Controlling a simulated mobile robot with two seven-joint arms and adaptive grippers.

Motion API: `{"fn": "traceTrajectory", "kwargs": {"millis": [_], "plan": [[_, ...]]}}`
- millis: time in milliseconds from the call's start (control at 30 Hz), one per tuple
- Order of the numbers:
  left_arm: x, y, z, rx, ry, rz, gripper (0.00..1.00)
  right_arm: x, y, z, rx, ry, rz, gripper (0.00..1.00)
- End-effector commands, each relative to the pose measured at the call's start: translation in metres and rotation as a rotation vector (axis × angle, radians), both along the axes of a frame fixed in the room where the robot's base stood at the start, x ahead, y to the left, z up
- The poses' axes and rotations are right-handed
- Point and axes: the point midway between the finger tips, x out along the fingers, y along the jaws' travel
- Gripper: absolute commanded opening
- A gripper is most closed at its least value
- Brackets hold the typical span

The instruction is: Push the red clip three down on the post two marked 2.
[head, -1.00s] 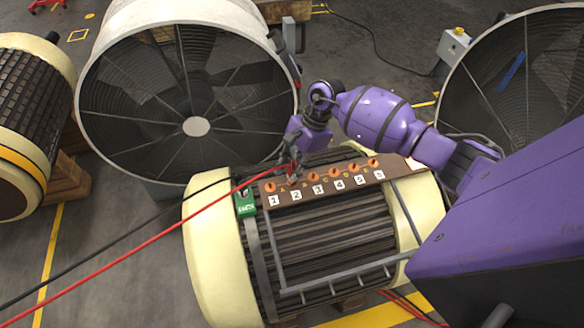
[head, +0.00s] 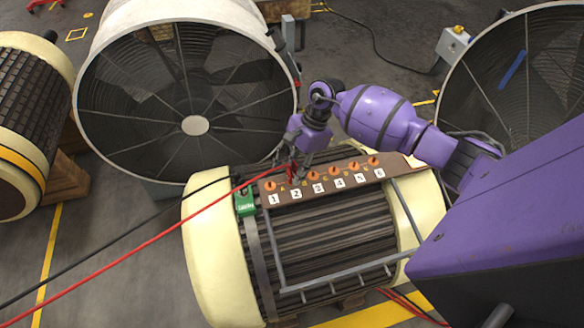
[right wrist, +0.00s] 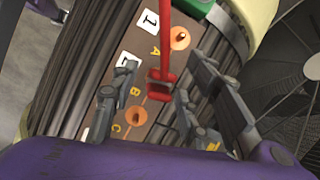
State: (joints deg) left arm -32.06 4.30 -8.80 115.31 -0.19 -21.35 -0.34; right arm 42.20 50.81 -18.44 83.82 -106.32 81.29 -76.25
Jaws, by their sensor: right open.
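The red clip (head: 292,170) is on the end of the red cable at post two, just above the label marked 2 (head: 297,194). In the right wrist view the clip (right wrist: 160,86) stands between post one (right wrist: 180,38) and another orange post (right wrist: 136,118), and it hides post two beneath it. I cannot tell how far down it sits. My right gripper (head: 294,161) is over the brown terminal board (head: 325,190). In the right wrist view its fingers (right wrist: 165,92) are apart, one on each side of the clip, with gaps visible. My left gripper is not in view.
The board lies on a cream-ended rotor (head: 215,260) with a grey bar frame (head: 340,276). A green tag (head: 245,203) and a black cable (head: 110,238) are at its left. A large fan (head: 185,100) stands behind. Other posts line the board rightward.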

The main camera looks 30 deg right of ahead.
Motion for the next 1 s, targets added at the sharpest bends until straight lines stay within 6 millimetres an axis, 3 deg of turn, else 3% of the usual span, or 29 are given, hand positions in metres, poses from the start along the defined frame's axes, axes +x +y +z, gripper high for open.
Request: {"fn": "traceTrajectory", "kwargs": {"millis": [167,400,600,1000], "plan": [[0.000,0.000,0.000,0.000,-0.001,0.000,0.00,0.001,-0.010,0.021,-0.004,-0.003,-0.001,0.42],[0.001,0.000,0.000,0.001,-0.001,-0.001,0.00,0.002,-0.030,0.069,-0.005,-0.003,0.000,0.42],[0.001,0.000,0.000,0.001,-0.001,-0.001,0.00,0.002,-0.042,0.098,-0.003,-0.002,-0.001,0.42],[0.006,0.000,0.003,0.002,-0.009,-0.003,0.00,0.002,-0.046,0.110,0.000,0.001,-0.004,0.42]]}}
